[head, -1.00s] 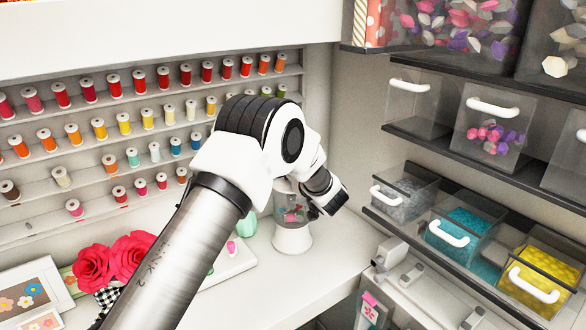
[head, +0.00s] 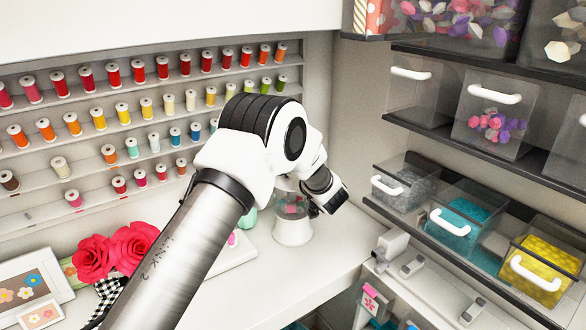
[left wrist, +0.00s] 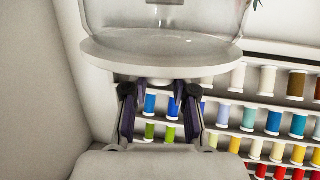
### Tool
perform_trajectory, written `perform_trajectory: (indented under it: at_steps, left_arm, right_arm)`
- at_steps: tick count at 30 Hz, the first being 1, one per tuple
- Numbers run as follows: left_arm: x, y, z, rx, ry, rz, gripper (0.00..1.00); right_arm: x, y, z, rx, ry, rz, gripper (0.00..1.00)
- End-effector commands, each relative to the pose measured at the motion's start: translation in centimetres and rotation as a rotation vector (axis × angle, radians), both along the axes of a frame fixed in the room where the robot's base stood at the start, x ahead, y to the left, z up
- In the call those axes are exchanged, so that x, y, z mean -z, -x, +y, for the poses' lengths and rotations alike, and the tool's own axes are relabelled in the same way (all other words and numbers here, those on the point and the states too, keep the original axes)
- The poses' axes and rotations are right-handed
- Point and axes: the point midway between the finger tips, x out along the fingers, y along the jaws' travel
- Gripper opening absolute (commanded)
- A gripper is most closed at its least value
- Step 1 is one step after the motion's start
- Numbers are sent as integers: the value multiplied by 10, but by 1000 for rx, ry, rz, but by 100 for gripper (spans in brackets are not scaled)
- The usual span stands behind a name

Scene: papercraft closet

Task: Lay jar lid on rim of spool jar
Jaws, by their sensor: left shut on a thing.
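The spool jar (head: 293,231) stands on the white counter in the head view, with a pale base and clear body holding small coloured items. My left arm hides much of its top. In the left wrist view, my left gripper (left wrist: 160,100) is shut on the knob of the jar lid (left wrist: 160,60), a pale round disc seen nearly edge-on. The clear jar body (left wrist: 200,15) shows just beyond the disc. The lid appears at or very near the rim; I cannot tell whether it touches. My right gripper is not in view.
Racks of thread spools (head: 123,112) line the wall behind. Red paper flowers (head: 115,250) and picture frames (head: 30,285) lie at left. Shelves with clear drawers (head: 460,225) stand close on the right. The counter (head: 262,285) in front of the jar is clear.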

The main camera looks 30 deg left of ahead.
Motion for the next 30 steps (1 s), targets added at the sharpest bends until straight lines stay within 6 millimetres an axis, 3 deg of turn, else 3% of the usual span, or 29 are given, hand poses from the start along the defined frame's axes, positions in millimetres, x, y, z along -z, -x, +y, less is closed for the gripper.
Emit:
perform_trajectory:
  at_steps: [4,5,6,7,19,30]
  left_arm:
    - [4,0,0,0,0,0,0]
    - [3,0,0,0,0,0,37]
    - [3,0,0,0,0,0,51]
    - [3,0,0,0,0,0,56]
    - [1,4,-8,1,0,1,56]
    - [-17,52,-78,4,-5,1,56]
  right_arm:
    - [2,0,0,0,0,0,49]
    - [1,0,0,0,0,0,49]
    - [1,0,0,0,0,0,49]
    - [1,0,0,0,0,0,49]
    - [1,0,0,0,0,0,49]
    - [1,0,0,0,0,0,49]
